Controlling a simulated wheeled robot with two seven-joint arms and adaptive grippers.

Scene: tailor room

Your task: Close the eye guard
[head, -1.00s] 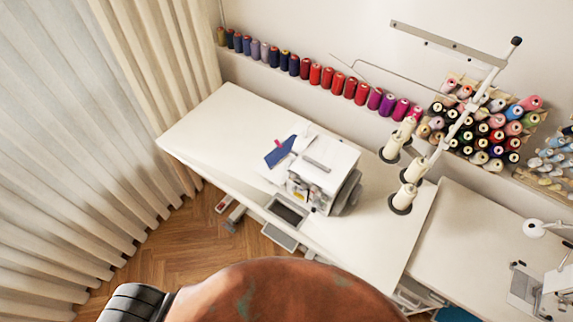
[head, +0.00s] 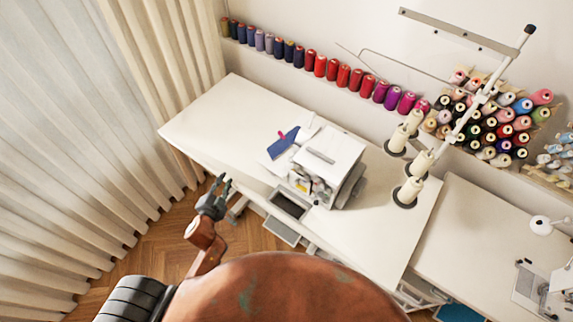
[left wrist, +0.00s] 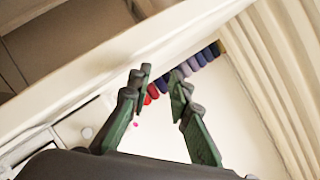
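The white sewing machine (head: 333,152) stands on the white table (head: 215,120) in the head view. Its front faces the near table edge. The eye guard is too small to make out on that front. My left gripper (head: 224,182) is left of the machine, near the table's front edge and apart from the machine. It is open and empty. In the left wrist view its two green-padded fingers (left wrist: 158,78) are spread, with a gap between them. My right gripper does not show.
Blue cloth (head: 282,143) lies behind and left of the machine. Cream thread cones (head: 409,190) on a tall stand are to its right. A dark recess (head: 289,203) is in the table front. The table's left part is clear. A curtain (head: 60,150) hangs at left.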

